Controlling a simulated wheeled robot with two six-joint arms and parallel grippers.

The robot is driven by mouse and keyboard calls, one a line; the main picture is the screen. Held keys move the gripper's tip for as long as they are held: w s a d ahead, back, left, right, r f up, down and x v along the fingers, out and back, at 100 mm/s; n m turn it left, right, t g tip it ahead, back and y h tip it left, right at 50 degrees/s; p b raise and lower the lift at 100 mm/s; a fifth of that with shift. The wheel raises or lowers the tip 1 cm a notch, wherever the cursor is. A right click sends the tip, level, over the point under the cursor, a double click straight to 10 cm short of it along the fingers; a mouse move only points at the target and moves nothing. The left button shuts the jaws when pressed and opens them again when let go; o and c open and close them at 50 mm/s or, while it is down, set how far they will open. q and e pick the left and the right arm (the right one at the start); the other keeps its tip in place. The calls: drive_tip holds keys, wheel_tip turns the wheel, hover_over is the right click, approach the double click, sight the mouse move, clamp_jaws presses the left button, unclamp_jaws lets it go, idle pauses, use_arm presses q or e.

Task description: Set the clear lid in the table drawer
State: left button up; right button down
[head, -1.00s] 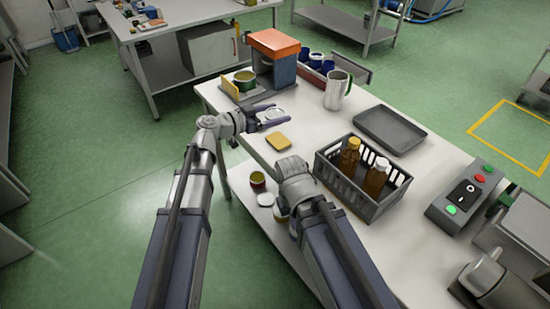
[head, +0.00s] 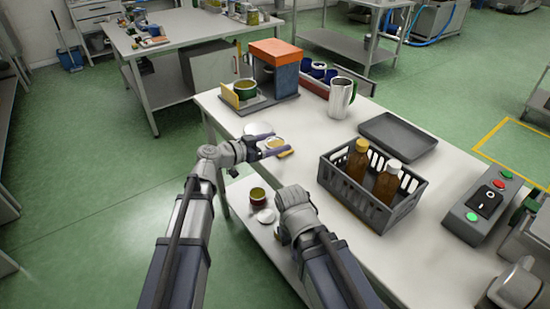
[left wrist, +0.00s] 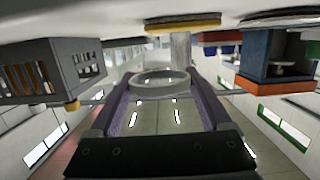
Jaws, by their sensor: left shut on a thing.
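My left gripper (head: 274,144) is shut on the clear lid (left wrist: 160,80), a round, see-through ring shape between its fingers in the left wrist view. It holds the lid over the near left part of the white table (head: 310,140), by a yellow sponge-like block (head: 286,154). A reddish open box section with blue items (head: 319,72) and a grey panel (head: 355,84) shows at the table's far edge. I cannot tell for sure whether this is the drawer. My right arm reaches over the near edge; its jaws are hidden.
A white disc (head: 253,129) lies on the table behind my left gripper. A grey crate with brown bottles (head: 369,189), a dark tray (head: 398,136), a metal jug (head: 341,98) and an orange-topped machine (head: 275,66) stand around. A can (head: 258,195) is on the lower shelf.

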sight(275, 160)
use_arm(q)
wheel_tip(275, 160, down, 4)
drive_tip(key=b, duration=0.3)
drive_tip(key=shift+r+b, duration=0.2)
drive_tip(key=shift+b, duration=0.15)
drive_tip(key=shift+f+b, duration=0.6)
drive_tip(key=shift+b, duration=0.05)
drive_tip(key=shift+s, duration=0.1)
drive_tip(key=o, duration=1.1)
drive_tip(key=shift+o, duration=0.2)
drive_tip(key=shift+a+r+p, duration=0.15)
drive_tip(key=shift+r+p, duration=0.65)
drive_tip(key=shift+p, duration=0.15)
drive_tip(key=p+v, duration=0.1)
drive_tip(key=v, duration=1)
drive_tip(key=shift+s+a+p, duration=0.2)
drive_tip(key=shift+p, duration=0.2)
